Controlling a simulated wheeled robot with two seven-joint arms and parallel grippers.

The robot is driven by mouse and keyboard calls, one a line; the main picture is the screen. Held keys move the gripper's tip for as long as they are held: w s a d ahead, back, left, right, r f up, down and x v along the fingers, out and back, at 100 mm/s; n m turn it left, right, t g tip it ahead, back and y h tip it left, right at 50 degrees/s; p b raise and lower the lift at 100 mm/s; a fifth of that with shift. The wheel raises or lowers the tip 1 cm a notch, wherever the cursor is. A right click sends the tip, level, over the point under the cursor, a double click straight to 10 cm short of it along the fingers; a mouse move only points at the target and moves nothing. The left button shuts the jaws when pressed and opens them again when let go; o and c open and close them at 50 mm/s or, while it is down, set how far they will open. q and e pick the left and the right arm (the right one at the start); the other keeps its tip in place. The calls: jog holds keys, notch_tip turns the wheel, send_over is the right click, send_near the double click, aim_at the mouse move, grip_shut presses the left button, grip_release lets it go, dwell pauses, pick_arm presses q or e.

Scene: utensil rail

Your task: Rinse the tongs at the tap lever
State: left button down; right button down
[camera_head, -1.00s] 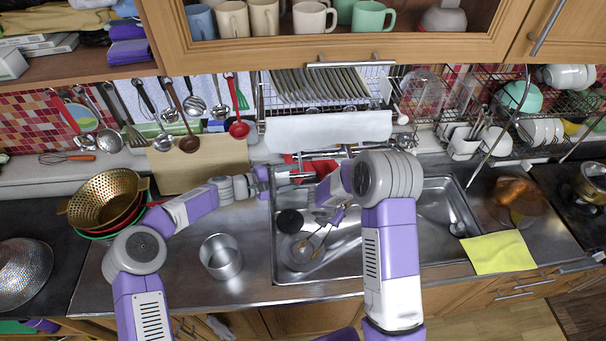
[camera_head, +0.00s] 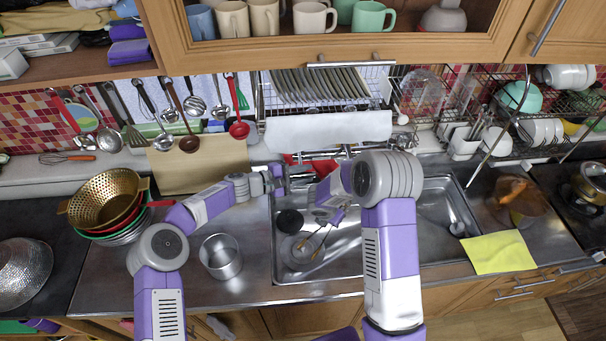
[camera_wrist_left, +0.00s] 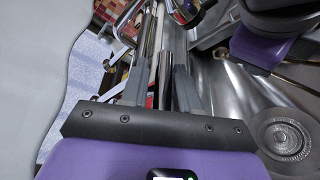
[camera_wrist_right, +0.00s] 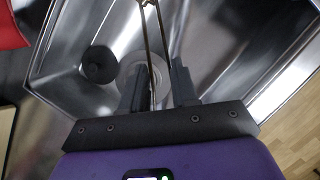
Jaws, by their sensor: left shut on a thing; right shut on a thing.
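The tongs (camera_head: 318,241) hang over the left basin of the steel sink (camera_head: 345,257). My right gripper (camera_head: 334,217) is shut on them; in the right wrist view the tongs (camera_wrist_right: 152,22) show as two thin brass-coloured arms running out from between the fingers (camera_wrist_right: 160,85). My left gripper (camera_head: 284,180) is at the tap behind the sink's left back edge. In the left wrist view its fingers (camera_wrist_left: 158,85) are shut on a shiny metal bar, the tap lever (camera_wrist_left: 165,70). The lever is hard to make out in the head view. I cannot tell whether water runs.
A steel pot (camera_head: 220,257) stands on the counter left of the sink. A colander stack (camera_head: 104,197) stands farther left. A yellow cloth (camera_head: 498,252) lies right of the sink. Utensils such as a red ladle (camera_head: 238,128) hang from the rail behind.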

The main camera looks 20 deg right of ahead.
pick_arm(q)
jog(key=shift+r, duration=0.5)
jog(key=c, duration=0.9)
grip_release()
jog(key=shift+w, duration=0.1)
jog(key=v, duration=1.2)
